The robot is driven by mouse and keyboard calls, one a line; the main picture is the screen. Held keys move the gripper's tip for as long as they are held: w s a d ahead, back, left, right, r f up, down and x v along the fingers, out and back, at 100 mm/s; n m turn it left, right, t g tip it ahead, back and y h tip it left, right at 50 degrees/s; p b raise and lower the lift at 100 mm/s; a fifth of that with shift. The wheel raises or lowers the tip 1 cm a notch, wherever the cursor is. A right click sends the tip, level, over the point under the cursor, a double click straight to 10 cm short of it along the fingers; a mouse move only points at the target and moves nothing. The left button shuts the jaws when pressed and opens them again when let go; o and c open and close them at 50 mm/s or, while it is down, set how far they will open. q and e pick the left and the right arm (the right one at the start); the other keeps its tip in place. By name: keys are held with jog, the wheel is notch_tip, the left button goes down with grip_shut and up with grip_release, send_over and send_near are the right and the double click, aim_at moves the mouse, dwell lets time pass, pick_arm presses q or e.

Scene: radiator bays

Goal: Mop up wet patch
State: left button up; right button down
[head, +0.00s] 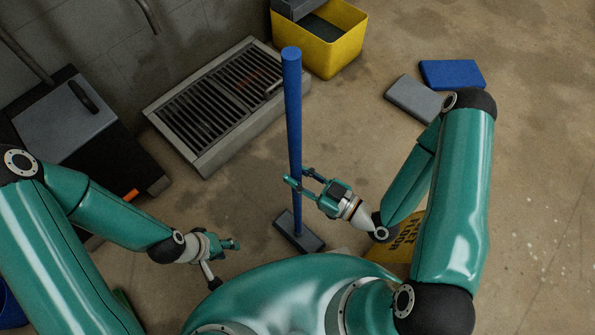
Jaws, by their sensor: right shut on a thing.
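A mop with a long blue handle (293,120) stands nearly upright, its flat dark grey head (299,238) on the concrete floor. My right gripper (299,181) is shut on the handle, a little above the head. My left gripper (236,243) is low, to the left of the mop head and apart from it; its fingers are too small and angled to tell whether they are open. The floor (530,150) has several darker stains, and I cannot tell which is the wet patch. My body and arms hide the near floor.
A yellow bucket (343,50) with a grey insert stands behind the mop. A slatted metal grate (190,152) lies left of it. Grey (414,97) and blue (453,74) pads lie at the right. A yellow floor sign (380,255) is partly hidden by my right arm. The right-hand floor is clear.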

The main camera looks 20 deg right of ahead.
jog(key=shift+w+d, duration=1.55)
jog(key=shift+w, duration=0.05)
jog(key=w+d+b, duration=0.5)
jog(key=w+d, duration=0.5)
jog(key=d, duration=0.3)
jog(key=w+d+b, duration=0.5)
jog(key=w+d, duration=0.5)
jog(key=d, duration=0.4)
jog(key=shift+b, duration=0.4)
dwell(1.6)
jog(key=shift+d+r, duration=0.1)
